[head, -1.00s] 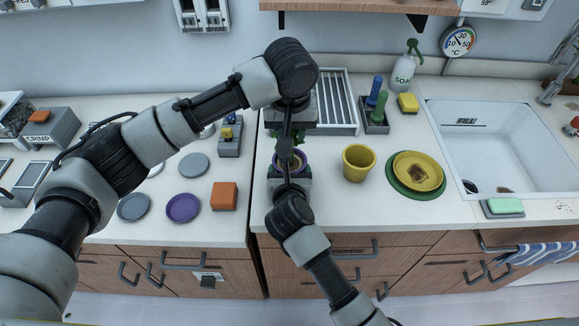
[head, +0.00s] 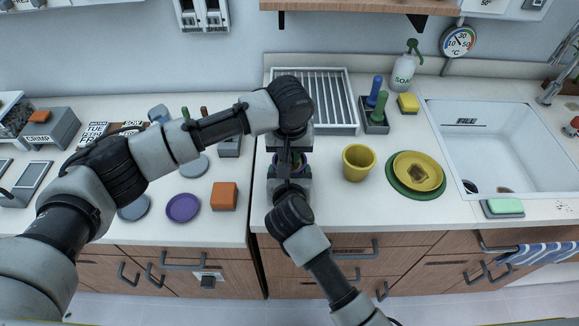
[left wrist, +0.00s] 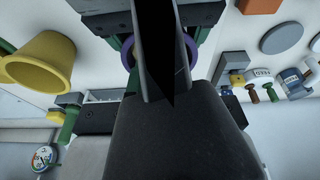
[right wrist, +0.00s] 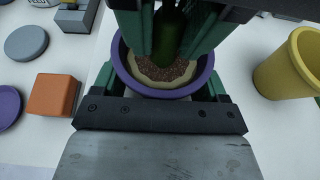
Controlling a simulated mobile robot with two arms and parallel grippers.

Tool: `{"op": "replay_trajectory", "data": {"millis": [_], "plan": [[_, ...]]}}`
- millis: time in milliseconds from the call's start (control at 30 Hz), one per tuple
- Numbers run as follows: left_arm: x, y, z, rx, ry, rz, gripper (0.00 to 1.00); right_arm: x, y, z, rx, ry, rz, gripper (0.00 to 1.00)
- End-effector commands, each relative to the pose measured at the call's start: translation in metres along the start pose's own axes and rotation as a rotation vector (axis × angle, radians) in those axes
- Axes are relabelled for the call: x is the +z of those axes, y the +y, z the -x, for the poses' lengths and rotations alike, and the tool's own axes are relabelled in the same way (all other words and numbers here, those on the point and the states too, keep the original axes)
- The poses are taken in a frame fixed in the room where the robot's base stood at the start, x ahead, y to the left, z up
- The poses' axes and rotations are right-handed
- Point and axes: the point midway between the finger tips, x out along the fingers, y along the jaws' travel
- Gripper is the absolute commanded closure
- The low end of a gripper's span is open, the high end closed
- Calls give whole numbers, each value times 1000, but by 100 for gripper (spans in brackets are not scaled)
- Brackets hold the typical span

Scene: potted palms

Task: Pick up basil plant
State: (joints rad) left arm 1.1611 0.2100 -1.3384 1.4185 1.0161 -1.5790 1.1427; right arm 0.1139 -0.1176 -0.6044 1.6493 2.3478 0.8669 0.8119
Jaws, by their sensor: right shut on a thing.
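The basil plant's pot, with a purple rim and brown soil (right wrist: 160,70), shows in the right wrist view. A dark green part of the plant (right wrist: 168,38) rises from the soil. My right gripper (right wrist: 160,88) is shut on the pot, with a green finger at each side. In the head view my two wrists face each other over the pot and hide most of it. My left gripper (right wrist: 168,22) reaches in from the opposite side, its fingers apart around the plant. In the left wrist view the purple rim (left wrist: 152,45) shows behind a large dark shape.
A yellow cup (head: 358,162) stands close to the right of the pot. A yellow bowl (head: 418,171) sits on a green plate beyond it. An orange block (head: 224,196) and a purple disc (head: 183,208) lie left. A metal rack (head: 330,95) is behind; the sink (head: 495,140) is far right.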

Motion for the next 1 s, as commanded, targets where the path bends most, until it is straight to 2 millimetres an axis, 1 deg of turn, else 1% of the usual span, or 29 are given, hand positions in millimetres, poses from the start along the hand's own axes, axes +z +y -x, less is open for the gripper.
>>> {"op": "replay_trajectory", "data": {"millis": [33, 100, 333, 433, 567, 700, 800, 900, 1000], "plan": [[0, 0, 0, 0, 0, 0, 92, 0, 0, 0, 0, 0, 0, 53], [0, 0, 0, 0, 0, 0, 100, 0, 0, 0, 0, 0, 0, 53], [0, 0, 1, 1, 1, 0, 100, 0, 0, 0, 0, 0, 0, 53], [-2, 1, 8, 3, 2, 0, 100, 0, 0, 0, 0, 0, 0, 53], [-5, 1, 30, 4, 4, -1, 100, 0, 0, 0, 0, 1, 0, 53], [-9, 1, 59, 3, 5, -1, 100, 0, 0, 0, 0, 1, 0, 53], [-12, 1, 77, 3, 3, -1, 100, 0, 0, 0, 0, 1, 0, 53], [-14, 0, 90, 2, 2, 0, 100, 0, 0, 0, 0, 0, 0, 53], [-15, 0, 99, 2, 2, 0, 100, 0, 0, 0, 0, 0, 0, 53]]}}
